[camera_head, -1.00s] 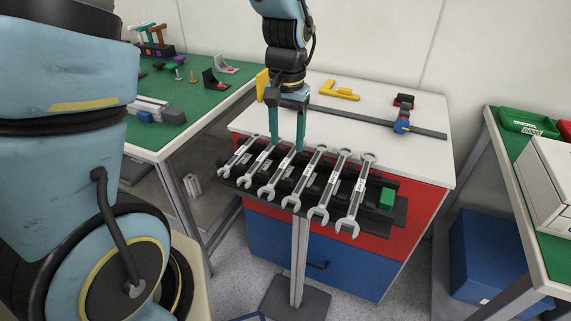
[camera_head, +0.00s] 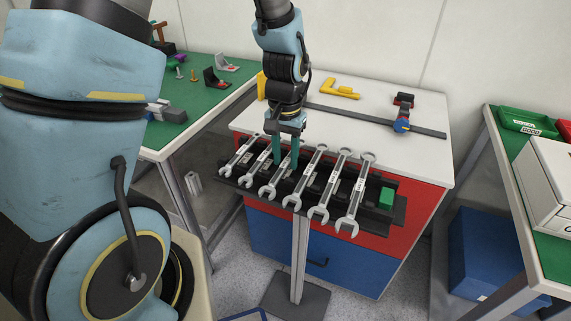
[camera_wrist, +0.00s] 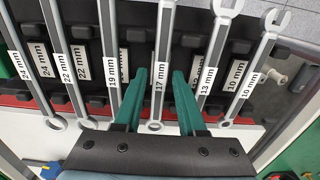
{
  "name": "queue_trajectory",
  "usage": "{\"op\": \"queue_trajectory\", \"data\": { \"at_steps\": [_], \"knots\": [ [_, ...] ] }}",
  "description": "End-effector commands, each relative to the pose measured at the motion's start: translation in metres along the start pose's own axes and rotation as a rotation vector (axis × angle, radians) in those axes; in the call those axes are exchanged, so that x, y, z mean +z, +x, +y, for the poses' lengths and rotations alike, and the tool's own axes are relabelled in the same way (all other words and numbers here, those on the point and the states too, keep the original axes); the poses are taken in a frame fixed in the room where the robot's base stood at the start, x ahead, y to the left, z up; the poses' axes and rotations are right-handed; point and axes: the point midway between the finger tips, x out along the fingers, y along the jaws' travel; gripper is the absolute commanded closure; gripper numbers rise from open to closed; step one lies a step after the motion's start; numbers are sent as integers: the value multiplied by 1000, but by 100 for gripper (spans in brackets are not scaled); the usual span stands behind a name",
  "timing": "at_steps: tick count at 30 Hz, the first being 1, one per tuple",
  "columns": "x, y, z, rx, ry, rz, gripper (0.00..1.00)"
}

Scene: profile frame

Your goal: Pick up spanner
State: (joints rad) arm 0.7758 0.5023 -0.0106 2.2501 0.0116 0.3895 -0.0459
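Several silver combination spanners lie side by side across a black rack, smallest at the left in the head view. The 17 mm spanner (camera_head: 273,185), third from the left, also shows in the wrist view (camera_wrist: 163,45) with its label facing up. My gripper (camera_head: 286,164) is low over the rack, its green fingers pointing down around this spanner's shaft. In the wrist view the fingertips (camera_wrist: 160,72) stand on either side of the shaft, with a small gap on both sides. The gripper looks partly open and holds nothing. Whether the tips touch the rack is hidden.
The 13 mm spanner (camera_wrist: 217,55) and the 19 mm spanner (camera_wrist: 110,50) lie close on either side. The black rack (camera_head: 400,210) stands on a post before a white-topped cabinet (camera_head: 390,155). A green-topped table (camera_head: 205,100) is at the left.

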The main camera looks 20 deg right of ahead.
Motion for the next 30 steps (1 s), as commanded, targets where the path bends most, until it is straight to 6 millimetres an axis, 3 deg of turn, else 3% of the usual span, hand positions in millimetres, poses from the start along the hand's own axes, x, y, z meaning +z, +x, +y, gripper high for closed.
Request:
{"op": "queue_trajectory", "data": {
  "at_steps": [1, 10, 30],
  "knots": [
    [0, 0, 0, 0, 0, 0, 67],
    [0, 0, 0, 0, 0, 0, 100],
    [-1, -7, 0, 0, 0, 5, 100]
  ]
}}
